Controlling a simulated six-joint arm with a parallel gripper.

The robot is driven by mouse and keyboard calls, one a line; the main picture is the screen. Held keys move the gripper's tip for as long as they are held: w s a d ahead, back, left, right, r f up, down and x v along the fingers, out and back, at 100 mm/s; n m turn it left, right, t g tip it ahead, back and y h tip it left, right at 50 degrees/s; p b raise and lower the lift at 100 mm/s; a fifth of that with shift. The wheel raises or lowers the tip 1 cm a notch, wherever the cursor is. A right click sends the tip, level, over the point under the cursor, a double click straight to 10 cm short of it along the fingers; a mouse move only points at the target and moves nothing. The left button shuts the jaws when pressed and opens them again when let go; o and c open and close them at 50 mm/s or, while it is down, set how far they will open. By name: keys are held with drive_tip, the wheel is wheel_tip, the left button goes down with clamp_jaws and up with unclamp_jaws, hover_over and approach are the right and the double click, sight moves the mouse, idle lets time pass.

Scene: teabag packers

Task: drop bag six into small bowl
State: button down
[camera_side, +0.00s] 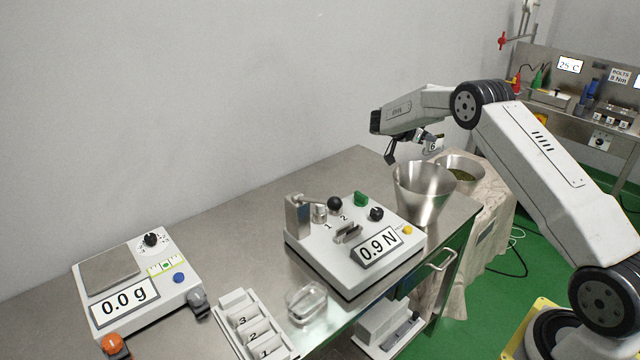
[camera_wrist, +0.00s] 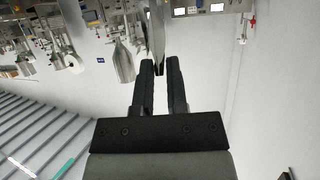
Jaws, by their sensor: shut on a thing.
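My gripper (camera_side: 412,145) is above and slightly left of the steel bowl at the bench's right corner. It is shut on a small pale bag (camera_side: 433,147) marked 6. In the wrist view, a thin pale shape (camera_wrist: 155,35), seen edge-on, shows between and beyond the fingertips (camera_wrist: 160,68). The flared steel bowl (camera_side: 424,190) stands upright and looks empty from here. A second steel bowl (camera_side: 461,163) stands behind it to the right, with green matter inside. I cannot tell by label which is the small bowl.
A tester (camera_side: 350,240) reading 0.9 N stands left of the front bowl. A scale (camera_side: 135,280) reading 0.0 g is at the far left. A numbered white rack (camera_side: 250,325) and a clear container (camera_side: 306,302) lie in front. The bench's back left is clear.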

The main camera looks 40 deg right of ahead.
sight(424, 150)
drive_tip(key=shift+f, duration=2.25)
drive_tip(key=c, duration=0.6)
unclamp_jaws()
drive_tip(key=shift+a, duration=0.1)
drive_tip(key=shift+v, duration=3.85)
